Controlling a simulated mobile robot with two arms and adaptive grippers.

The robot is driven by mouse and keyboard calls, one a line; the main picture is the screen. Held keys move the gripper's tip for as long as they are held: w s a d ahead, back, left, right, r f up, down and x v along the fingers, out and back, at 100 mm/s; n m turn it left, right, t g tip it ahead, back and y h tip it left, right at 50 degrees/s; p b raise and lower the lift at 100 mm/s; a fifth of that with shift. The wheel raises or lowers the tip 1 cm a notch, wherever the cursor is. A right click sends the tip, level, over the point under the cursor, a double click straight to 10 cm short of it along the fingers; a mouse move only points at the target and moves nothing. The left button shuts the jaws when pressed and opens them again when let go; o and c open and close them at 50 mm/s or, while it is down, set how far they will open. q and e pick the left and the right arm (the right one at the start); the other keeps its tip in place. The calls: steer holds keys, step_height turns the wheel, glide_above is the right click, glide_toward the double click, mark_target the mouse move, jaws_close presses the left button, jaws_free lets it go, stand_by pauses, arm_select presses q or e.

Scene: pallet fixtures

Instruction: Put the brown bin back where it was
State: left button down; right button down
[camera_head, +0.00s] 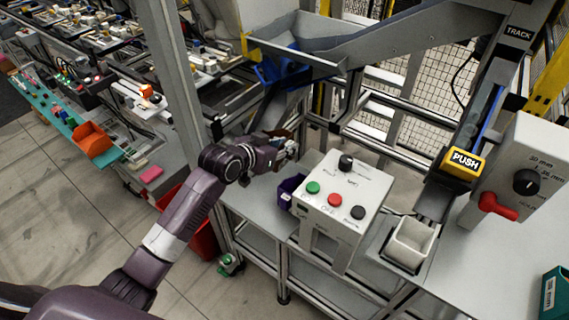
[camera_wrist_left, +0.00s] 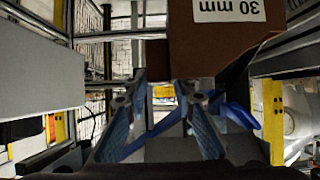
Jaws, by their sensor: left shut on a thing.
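The brown bin (camera_wrist_left: 215,45) fills the upper middle of the left wrist view, with a white "30 mm" label that reads upside down. My left gripper (camera_wrist_left: 162,90) is shut on the bin's near, lower edge. In the head view, my left gripper (camera_head: 289,149) is beside the metal frame, left of the control box. Only a small part of the brown bin (camera_head: 282,134) shows there, mostly hidden behind the gripper. My right gripper is in neither view.
A dark purple bin (camera_head: 289,189) stands below the gripper, beside the control box (camera_head: 342,197) with its buttons. A blue bin (camera_head: 280,68) sits under the grey chute (camera_head: 330,45). A white bin (camera_head: 410,243) is at the right. The grey table (camera_head: 255,204) has bare room left of the purple bin.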

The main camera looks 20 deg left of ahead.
mark_target(285, 164)
arm_select(q)
step_height(285, 164, down, 8)
steer(key=shift+r, duration=0.2)
stand_by(0.3)
steer(key=shift+f, duration=0.45)
steer(key=c, duration=1.6)
jaws_free()
steer(key=shift+r, duration=0.6)
steer(key=v, duration=1.2)
steer(key=shift+f, duration=0.2)
